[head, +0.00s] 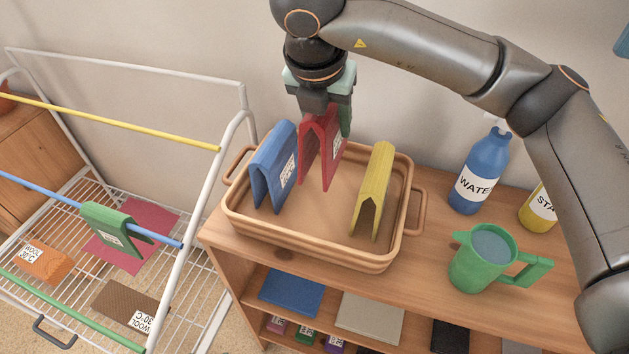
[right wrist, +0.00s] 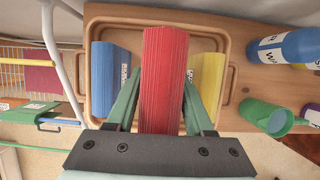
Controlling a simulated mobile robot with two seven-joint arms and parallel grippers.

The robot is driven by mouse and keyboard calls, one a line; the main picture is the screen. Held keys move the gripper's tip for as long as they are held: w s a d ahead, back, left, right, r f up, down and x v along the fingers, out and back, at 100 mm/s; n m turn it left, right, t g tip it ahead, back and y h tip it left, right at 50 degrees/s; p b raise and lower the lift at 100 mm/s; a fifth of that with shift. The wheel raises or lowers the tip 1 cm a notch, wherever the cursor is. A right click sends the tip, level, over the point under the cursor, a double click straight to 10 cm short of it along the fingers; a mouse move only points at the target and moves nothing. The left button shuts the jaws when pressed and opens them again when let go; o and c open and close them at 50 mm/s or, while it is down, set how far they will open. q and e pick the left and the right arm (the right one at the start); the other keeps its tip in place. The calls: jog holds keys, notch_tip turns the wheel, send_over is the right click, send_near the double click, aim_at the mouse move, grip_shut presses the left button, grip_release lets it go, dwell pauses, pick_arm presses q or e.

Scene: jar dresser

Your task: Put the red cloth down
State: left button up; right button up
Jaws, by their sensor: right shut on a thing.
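The red cloth (head: 320,150) is folded into an upside-down V with a white label on one side. My right gripper (head: 322,100) comes down from above and is shut on its top fold. In the right wrist view the red cloth (right wrist: 163,75) lies between the two green fingers. It hangs inside the rim of the tan basket (head: 305,253), between a blue folded cloth (head: 272,168) and a yellow folded cloth (head: 373,190). I cannot tell whether its lower edges touch the basket floor. My left gripper is in neither view.
The basket stands on a wooden dresser (head: 430,318). A green jug (head: 480,262), a blue WATER bottle (head: 480,175) and a yellow bottle (head: 541,210) stand at right. A drying rack (head: 180,245) with a green cloth (head: 112,228) stands at left.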

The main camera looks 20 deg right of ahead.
aim_at(325, 132)
notch_tip(325, 132, down, 10)
jog(key=shift+r, duration=0.1)
jog(key=shift+w+f, duration=0.1)
jog(key=shift+f, duration=0.2)
jog(key=o, duration=1)
jog(key=shift+r+p, duration=0.25)
jog(key=shift+p, duration=0.1)
jog(key=v, duration=1.1)
jog(key=shift+s+a+r, duration=0.2)
jog(key=shift+r, duration=0.15)
